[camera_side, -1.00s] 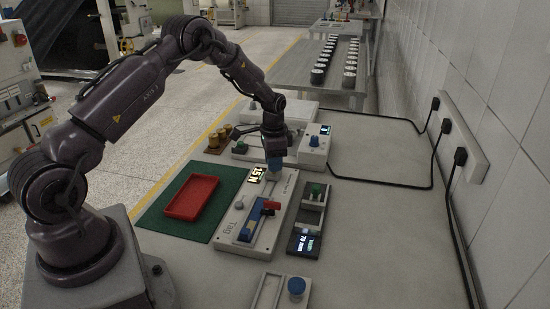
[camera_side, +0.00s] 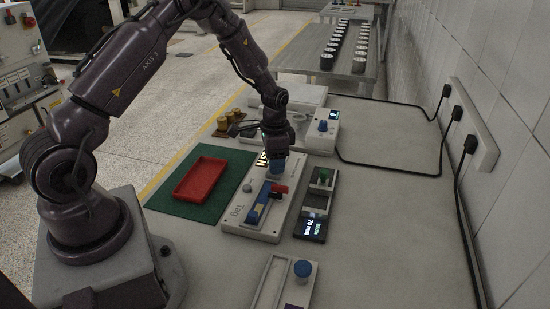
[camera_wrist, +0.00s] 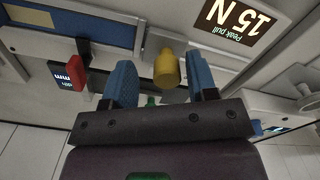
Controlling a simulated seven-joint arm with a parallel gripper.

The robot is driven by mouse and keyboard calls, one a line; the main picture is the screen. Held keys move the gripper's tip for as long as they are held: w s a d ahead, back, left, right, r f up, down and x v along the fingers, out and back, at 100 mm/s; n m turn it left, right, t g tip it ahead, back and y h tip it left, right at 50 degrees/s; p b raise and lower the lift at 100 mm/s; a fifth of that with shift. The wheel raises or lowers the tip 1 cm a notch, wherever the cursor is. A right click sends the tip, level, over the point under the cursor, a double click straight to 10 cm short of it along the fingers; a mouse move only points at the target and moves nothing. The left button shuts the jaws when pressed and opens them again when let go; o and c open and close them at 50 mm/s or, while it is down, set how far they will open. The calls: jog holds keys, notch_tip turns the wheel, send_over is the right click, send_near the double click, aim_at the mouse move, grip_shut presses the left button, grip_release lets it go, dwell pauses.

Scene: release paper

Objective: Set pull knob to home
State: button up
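The pull knob (camera_wrist: 167,70) is a yellow knob on a short pale stem, seen in the wrist view next to the "Peak pull 15 N" display (camera_wrist: 238,22). My gripper (camera_wrist: 163,78) has its two blue fingers on either side of the knob, with a visible gap on both sides. It is open and holds nothing.
A red handle (camera_side: 280,189) and blue bar (camera_side: 258,206) lie on the tester near my gripper. A small gauge (camera_side: 311,226) stands to its right. A red tray (camera_side: 201,179) sits on a green mat (camera_side: 214,207) at left. Bare bench lies to the right.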

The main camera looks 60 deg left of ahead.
notch_tip(320, 180, up, 13)
dwell(0.6)
jog(key=s+d+r+n+t, duration=0.1)
jog(key=s+d+r+t, duration=0.1)
jog(key=s+d+r, duration=0.5)
jog(key=s+d+r+n+t, duration=0.2)
jog(key=s+d+r, duration=0.5)
jog(key=s, duration=0.7)
notch_tip(320, 180, up, 2)
jog(key=shift+s+d+n+t, duration=0.2)
jog(key=shift+d+n+t, duration=0.15)
jog(key=shift+t, duration=0.45)
dwell(1.6)
